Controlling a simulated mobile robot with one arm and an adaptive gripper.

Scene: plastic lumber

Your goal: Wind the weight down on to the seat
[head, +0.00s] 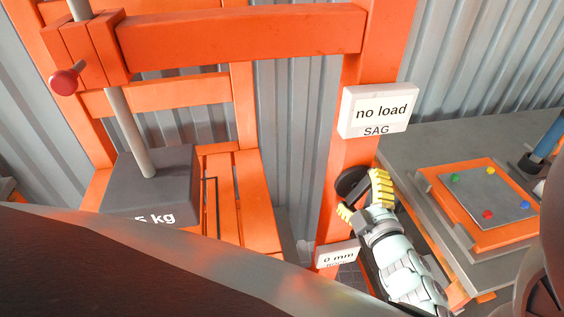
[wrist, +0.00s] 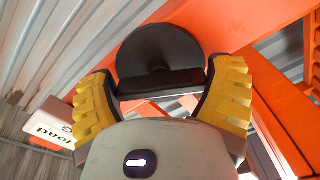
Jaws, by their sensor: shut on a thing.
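The weight (head: 150,180) is a dark grey block marked "5 kg", partly cut off by my own body, on a grey rod (head: 128,130) that runs up through an orange block. The seat (head: 238,205) of orange slats lies below and beside it; whether the weight touches it, I cannot tell. A black round knob (head: 350,182) sits on the orange post. My gripper (head: 364,199) is at the knob, its yellow fingers on either side. In the wrist view my gripper (wrist: 163,80) is shut on the knob's raised bar, with the disc (wrist: 162,50) beyond it.
A red knob (head: 65,80) is at upper left. At right, a grey bench (head: 430,150) holds an orange-framed plate (head: 488,195) with coloured pegs.

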